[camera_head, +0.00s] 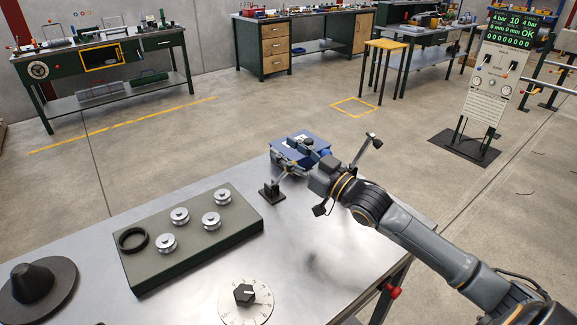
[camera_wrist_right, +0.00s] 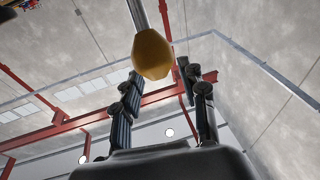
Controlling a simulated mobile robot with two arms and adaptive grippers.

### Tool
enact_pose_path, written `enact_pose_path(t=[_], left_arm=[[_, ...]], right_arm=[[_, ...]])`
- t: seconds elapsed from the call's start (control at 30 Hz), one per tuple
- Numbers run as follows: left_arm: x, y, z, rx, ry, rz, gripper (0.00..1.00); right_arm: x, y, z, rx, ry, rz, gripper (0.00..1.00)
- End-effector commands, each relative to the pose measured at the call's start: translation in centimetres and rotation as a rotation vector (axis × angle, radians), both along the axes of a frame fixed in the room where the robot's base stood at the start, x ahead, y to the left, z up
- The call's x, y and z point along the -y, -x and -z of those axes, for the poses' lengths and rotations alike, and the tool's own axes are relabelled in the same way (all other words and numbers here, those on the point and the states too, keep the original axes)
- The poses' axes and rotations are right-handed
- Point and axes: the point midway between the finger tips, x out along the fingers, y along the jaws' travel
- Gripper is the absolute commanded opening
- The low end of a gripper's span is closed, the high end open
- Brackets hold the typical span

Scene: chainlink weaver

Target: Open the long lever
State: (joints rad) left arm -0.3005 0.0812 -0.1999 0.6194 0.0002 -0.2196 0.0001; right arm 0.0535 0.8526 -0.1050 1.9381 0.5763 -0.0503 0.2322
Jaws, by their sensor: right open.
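The lever shows in the right wrist view as a metal rod with an orange-yellow knob (camera_wrist_right: 152,54). The knob appears in front of and between the fingers of my right gripper (camera_wrist_right: 160,75), which are spread apart. In the head view a small black stand (camera_head: 271,192) with a thin rod rises from the table. My right gripper (camera_head: 296,160) is just above and right of it, and covers the rod's upper end. I cannot tell whether a finger touches the knob. My left gripper is out of view.
A blue device (camera_head: 297,146) sits at the table's back edge, close behind my right gripper. A green block with several metal spools (camera_head: 133,266), a dial (camera_head: 246,305) and a dark cone (camera_head: 34,282) are on the metal table (camera_head: 190,300). Its right-hand middle is clear.

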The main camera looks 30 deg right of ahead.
Motion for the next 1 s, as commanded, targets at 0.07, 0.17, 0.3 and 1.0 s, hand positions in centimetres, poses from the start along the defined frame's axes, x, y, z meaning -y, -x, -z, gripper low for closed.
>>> enact_pose_path(t=[0.07, 0.17, 0.3, 1.0], left_arm=[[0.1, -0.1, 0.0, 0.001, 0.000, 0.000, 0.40], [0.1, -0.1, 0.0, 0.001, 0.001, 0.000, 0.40], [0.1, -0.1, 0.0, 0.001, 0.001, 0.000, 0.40], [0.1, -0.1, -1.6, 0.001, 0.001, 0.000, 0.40]], right_arm=[[0.0, 0.0, -1.7, 0.006, 0.001, 0.000, 0.42], [0.1, 0.1, -3.1, 0.005, 0.002, 0.000, 0.42], [0.1, 0.1, -4.3, 0.005, 0.001, 0.001, 0.42], [0.1, 0.1, -6.1, 0.003, 0.000, 0.001, 0.42]])
